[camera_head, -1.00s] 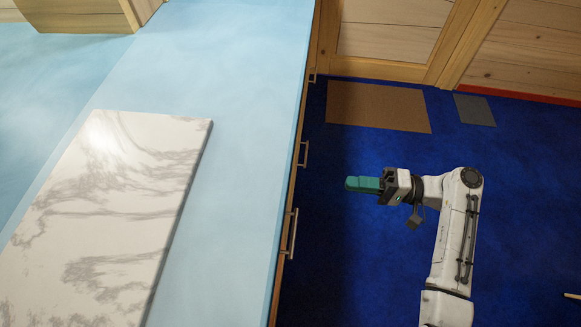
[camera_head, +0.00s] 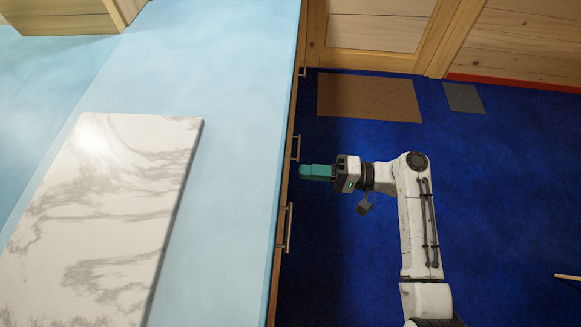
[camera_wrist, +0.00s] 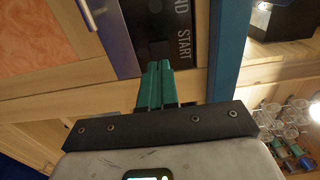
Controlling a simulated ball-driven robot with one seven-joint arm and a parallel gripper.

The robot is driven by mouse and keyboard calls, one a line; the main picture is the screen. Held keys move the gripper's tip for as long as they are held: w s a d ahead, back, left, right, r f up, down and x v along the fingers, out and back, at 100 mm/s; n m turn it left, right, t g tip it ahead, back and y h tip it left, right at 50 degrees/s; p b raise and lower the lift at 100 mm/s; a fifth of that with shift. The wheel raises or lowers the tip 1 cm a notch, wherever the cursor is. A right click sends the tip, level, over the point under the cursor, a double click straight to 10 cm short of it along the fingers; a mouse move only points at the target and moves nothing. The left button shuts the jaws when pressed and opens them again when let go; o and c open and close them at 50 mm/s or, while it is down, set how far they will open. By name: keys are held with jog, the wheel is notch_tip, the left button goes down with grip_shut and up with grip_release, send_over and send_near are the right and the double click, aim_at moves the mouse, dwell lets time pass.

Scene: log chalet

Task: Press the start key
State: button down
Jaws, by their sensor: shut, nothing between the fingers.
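The start key (camera_wrist: 160,49) is a small dark square beside the word START on a black control panel (camera_wrist: 192,48) in the wrist view. My gripper (camera_wrist: 158,66) is shut and empty, with its teal fingers pointing at the panel. The fingertips overlap the near edge of the key in that view; I cannot tell whether they touch it. In the head view my gripper (camera_head: 302,172) is just off the cabinet front, below the counter edge. The panel and key are hidden there.
A pale blue counter (camera_head: 235,90) with a marble board (camera_head: 105,200) lies left of my arm. Metal handles (camera_head: 288,228) stick out from the cabinet front. Blue floor (camera_head: 490,200) to the right is mostly clear.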

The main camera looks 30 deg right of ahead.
jog(key=shift+x, duration=2.45)
